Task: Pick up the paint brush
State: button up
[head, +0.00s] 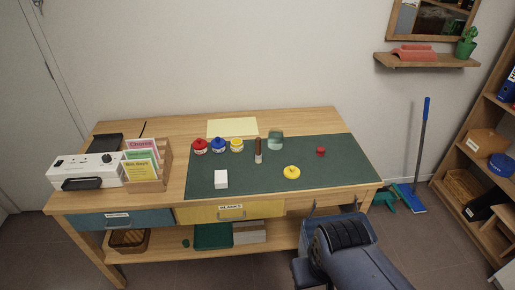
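The paint brush (258,151) is on the dark green mat (320,165) on the wooden desk, near the middle of the head view. It has a brown handle pointing to the back and a paler end toward the front. Nothing covers it. My arm (345,258) shows at the lower right, in front of the desk's front edge. My gripper is to the right of the brush and well short of it. Its fingers are not clear enough to tell open from shut.
Red (200,146), blue (219,146) and yellow (237,145) paint pots stand left of the brush. A glassy green block (276,141) is close on its right. A white block (221,179), yellow disc (292,172) and red piece (321,151) lie around on the mat.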

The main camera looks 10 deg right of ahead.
aim_at(259, 156)
jog(key=i+u, duration=0.25)
jog(key=i, duration=0.4)
jog(key=i+l+u, duration=0.1)
jog(key=i+u, duration=0.15)
jog(key=i, duration=0.4)
